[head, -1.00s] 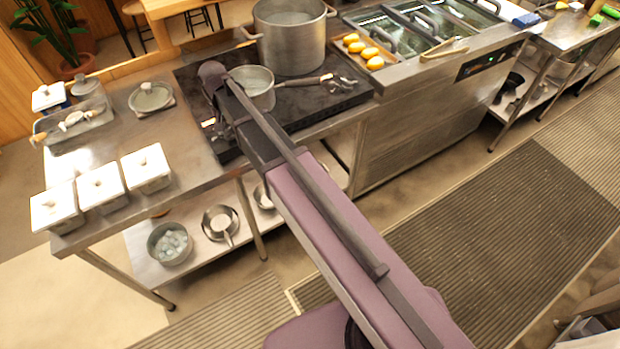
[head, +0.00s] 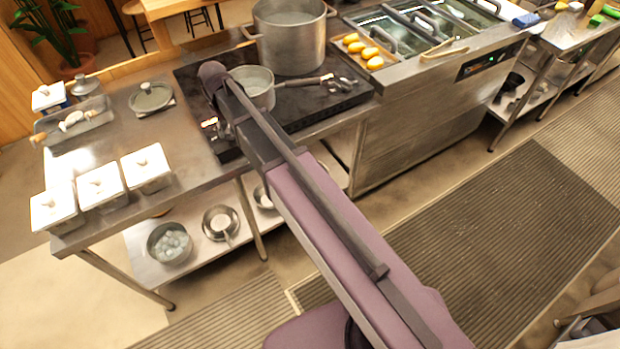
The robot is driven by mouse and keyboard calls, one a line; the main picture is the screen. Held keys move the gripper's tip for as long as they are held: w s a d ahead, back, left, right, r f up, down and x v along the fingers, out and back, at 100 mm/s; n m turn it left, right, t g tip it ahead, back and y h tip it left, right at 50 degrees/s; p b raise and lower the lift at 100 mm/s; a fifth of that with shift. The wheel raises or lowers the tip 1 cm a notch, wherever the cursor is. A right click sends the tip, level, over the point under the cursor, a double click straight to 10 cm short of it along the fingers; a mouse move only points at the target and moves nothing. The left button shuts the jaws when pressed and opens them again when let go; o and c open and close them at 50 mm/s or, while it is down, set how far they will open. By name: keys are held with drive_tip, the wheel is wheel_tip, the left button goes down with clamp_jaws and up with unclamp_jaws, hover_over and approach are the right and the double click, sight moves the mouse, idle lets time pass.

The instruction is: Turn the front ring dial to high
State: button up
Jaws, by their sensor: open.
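The dark stove (head: 292,110) sits on the steel counter. A large steel pot (head: 290,40) stands at its back, and a smaller saucepan (head: 254,84) stands nearer the front, its handle pointing right. Small metallic knob-like parts (head: 342,82) show at the stove's front right. Similar small parts (head: 211,127) show at its left, beside my arm. They are too small to read a dial setting. My arm crosses the stove's front left, and its dark wrist (head: 212,76) is left of the saucepan.
Three white-lidded containers (head: 101,186) stand at the counter's front left. A lidded dish (head: 150,97) and a tray (head: 75,126) are behind them. Yellow items (head: 370,53) lie in a tray right of the stove. Bowls (head: 220,222) sit on the lower shelf.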

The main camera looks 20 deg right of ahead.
sight(228, 129)
drive_tip(key=n, duration=1)
wheel_tip(228, 129, up, 14)
drive_tip(key=p, duration=1.4)
drive_tip(key=s+d+f+m+b, duration=0.7)
drive_tip(key=d+f+b, duration=0.3)
drive_tip(key=f+b, duration=0.3)
drive_tip(key=s+d+f+m+b, duration=0.8)
drive_tip(key=d+f+b, duration=0.3)
drive_tip(key=f+b, duration=0.2)
drive_tip(key=shift+s+m, duration=0.3)
drive_tip(key=shift+s, duration=0.5)
idle(0.6)
